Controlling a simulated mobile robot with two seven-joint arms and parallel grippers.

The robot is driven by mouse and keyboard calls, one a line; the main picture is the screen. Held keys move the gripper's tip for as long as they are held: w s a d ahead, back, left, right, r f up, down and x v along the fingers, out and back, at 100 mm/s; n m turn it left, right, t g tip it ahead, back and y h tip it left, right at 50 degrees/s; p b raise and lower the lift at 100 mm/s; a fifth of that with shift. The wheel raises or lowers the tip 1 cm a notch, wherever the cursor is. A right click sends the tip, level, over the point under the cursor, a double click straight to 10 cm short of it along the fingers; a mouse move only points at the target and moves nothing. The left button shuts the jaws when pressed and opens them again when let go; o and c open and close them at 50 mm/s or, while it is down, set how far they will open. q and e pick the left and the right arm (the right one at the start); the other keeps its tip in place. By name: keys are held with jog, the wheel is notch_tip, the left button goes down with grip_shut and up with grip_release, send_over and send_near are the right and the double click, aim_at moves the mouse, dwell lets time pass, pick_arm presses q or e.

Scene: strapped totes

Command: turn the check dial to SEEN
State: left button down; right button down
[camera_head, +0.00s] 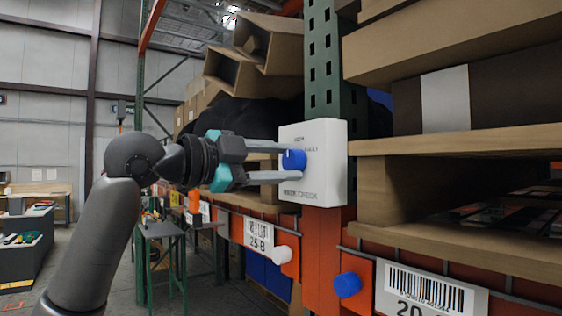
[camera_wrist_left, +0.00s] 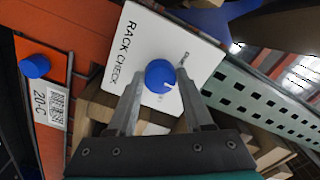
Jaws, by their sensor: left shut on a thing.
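The check dial is a blue round knob (camera_head: 294,160) on the front of a white box (camera_head: 327,165) lettered RACK CHECK, fixed to the rack post. In the left wrist view the blue dial (camera_wrist_left: 160,76) has a short white pointer mark, and the white box (camera_wrist_left: 135,45) fills the upper middle. My left gripper (camera_head: 288,161) has one finger above and one below the dial and is shut on it. Its fingers (camera_wrist_left: 160,88) also show on both sides of the dial in the left wrist view. The small lettering around the dial is too small to read. My right gripper is not in view.
A blue knob (camera_head: 347,285) and a white knob (camera_head: 281,255) sit on the orange beams below, beside the 20 and 25-B labels. Wooden shelves with boxes (camera_head: 455,60) stand close on the right.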

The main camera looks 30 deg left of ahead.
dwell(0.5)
pick_arm(q)
jog(key=shift+c, duration=1.5)
grip_release()
jog(key=shift+s+a+f, duration=0.1)
jog(key=shift+s+a, duration=0.1)
jog(key=shift+s, duration=0.3)
jog(key=b+v, duration=0.6)
jog(key=v, duration=0.8)
jog(key=shift+s, duration=0.15)
